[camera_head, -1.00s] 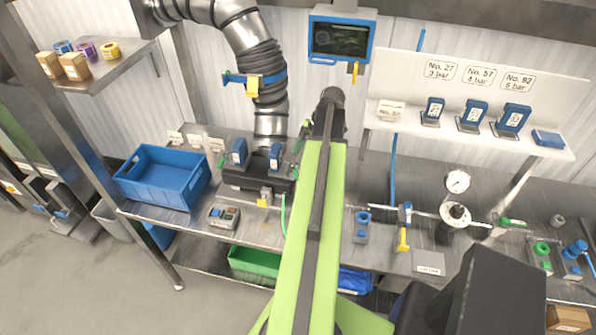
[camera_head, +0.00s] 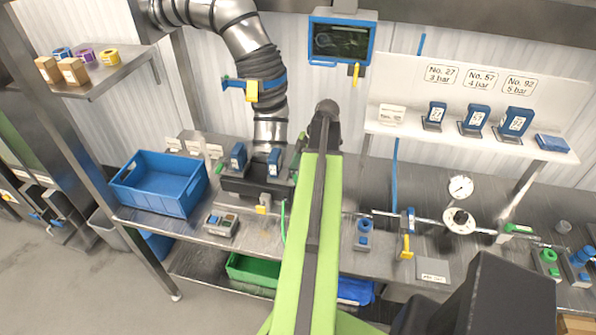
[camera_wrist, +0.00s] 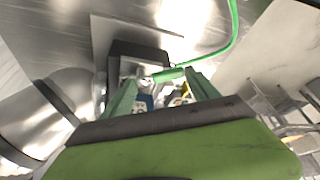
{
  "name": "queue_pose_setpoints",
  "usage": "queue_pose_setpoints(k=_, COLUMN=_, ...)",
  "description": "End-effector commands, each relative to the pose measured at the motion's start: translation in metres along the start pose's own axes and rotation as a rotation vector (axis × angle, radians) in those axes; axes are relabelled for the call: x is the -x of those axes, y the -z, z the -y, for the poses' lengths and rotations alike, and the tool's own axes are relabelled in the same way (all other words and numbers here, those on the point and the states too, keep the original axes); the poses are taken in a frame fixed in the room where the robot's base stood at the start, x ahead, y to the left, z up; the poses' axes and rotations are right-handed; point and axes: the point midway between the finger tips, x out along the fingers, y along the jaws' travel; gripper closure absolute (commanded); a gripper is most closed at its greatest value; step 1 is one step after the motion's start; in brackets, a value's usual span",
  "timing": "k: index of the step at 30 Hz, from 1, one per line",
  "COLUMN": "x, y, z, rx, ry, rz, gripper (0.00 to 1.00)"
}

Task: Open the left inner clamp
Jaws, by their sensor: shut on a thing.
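The dark clamp block (camera_head: 250,187) sits below the ribbed pipe, with two blue blocks (camera_head: 238,156) (camera_head: 274,161) on it. My gripper (camera_wrist: 162,82) reaches to its right end, mostly hidden behind my arm in the head view. In the wrist view its two green fingers close around a small green handle (camera_wrist: 168,75) beside a black housing (camera_wrist: 138,52). Small blue and yellow parts show between the fingers. I cannot tell which clamp this handle belongs to, or whether that clamp is open.
A blue crate (camera_head: 160,183) stands left on the steel bench, with a small button box (camera_head: 221,224) near its front edge. A gauge and a pipe fitting (camera_head: 459,220) are to the right. A green hose (camera_wrist: 232,30) hangs near my gripper.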

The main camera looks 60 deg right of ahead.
Motion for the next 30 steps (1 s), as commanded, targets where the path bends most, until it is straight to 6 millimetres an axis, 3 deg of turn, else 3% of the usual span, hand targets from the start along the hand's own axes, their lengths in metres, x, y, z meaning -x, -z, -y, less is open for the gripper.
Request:
queue_pose_setpoints(k=8, x=-0.001, y=0.003, z=0.001, rx=-0.061, ry=-0.037, rz=0.0, gripper=0.71)
queue_pose_setpoints(k=30, x=-0.007, y=0.016, z=0.002, rx=-0.455, ry=-0.197, rz=-0.002, gripper=0.71)
